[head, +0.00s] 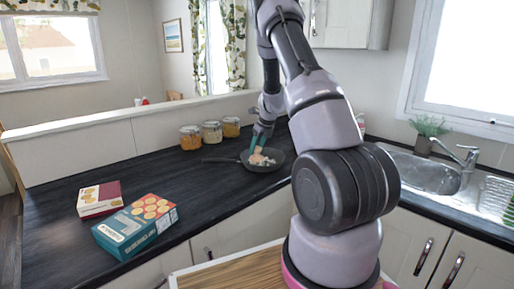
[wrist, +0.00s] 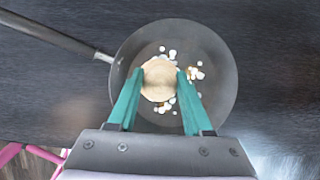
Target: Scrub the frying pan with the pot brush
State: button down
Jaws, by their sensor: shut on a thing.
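The dark frying pan (head: 263,169) lies on the black counter, its handle pointing left. It also shows in the wrist view (wrist: 218,75). My gripper (wrist: 161,74) has teal fingers and is shut on the round, tan top of the pot brush (wrist: 158,88), over the middle of the pan. White bits and a few brown bits are scattered in the pan around the brush. In the head view my gripper (head: 259,147) reaches down into the pan. The brush's underside is hidden, so its contact with the pan floor cannot be told.
Three jars (head: 211,132) stand behind the pan along the low wall. A red-and-cream box (head: 100,199) and a teal box (head: 137,225) lie at the counter's front left. A sink (head: 425,175) with a tap is at right. The counter between boxes and pan is clear.

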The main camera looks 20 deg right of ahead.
jog(key=shift+d, duration=1.4)
notch_tip(320, 180, up, 9)
jog(key=shift+f, duration=0.15)
